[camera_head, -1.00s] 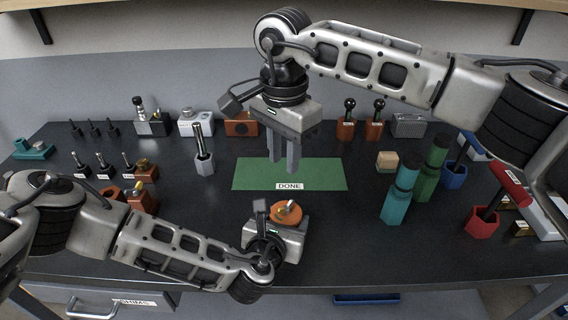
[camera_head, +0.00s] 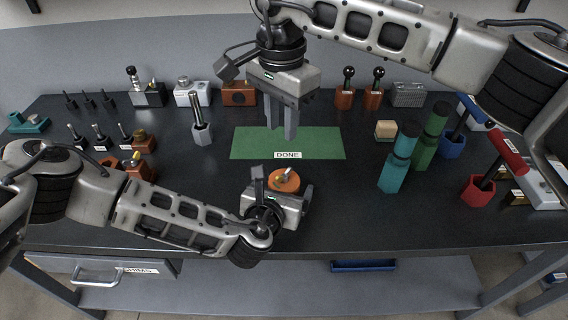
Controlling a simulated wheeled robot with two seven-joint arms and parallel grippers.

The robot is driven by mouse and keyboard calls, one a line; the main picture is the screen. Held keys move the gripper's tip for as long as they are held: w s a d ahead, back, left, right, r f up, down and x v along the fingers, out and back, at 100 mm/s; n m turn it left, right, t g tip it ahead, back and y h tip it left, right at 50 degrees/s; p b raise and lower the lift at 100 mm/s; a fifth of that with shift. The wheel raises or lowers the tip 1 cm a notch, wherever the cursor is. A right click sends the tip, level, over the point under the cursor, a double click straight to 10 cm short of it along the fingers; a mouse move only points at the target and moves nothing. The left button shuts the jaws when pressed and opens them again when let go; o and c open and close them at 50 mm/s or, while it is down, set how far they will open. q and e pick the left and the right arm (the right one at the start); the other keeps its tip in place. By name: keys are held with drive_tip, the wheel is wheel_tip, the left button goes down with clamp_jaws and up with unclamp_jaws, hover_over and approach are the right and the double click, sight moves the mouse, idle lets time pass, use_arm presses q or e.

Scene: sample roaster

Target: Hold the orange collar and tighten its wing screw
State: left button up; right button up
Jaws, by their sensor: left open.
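The orange collar (camera_head: 285,181) lies on the dark bench in front of the green mat. A small pale yellowish piece (camera_head: 287,173), which looks like its wing screw, sticks up on top. My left gripper (camera_head: 284,188) is open, low at the near side of the collar; its body hides the collar's lower part, and I cannot tell whether the fingers touch it. My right gripper (camera_head: 282,128) points straight down over the mat, behind the collar, with its two fingers apart and nothing between them.
The green mat (camera_head: 245,143) labelled DONE is bare. Orange-brown blocks (camera_head: 137,167) stand at the left, a grey holder with a rod (camera_head: 201,132) left of the mat. Teal (camera_head: 397,165) and green cylinders, and a red-handled tool (camera_head: 509,153), stand at the right.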

use_arm(q)
drive_tip(key=shift+s, duration=0.1)
drive_tip(key=v, duration=1.2)
drive_tip(key=shift+r, duration=0.15)
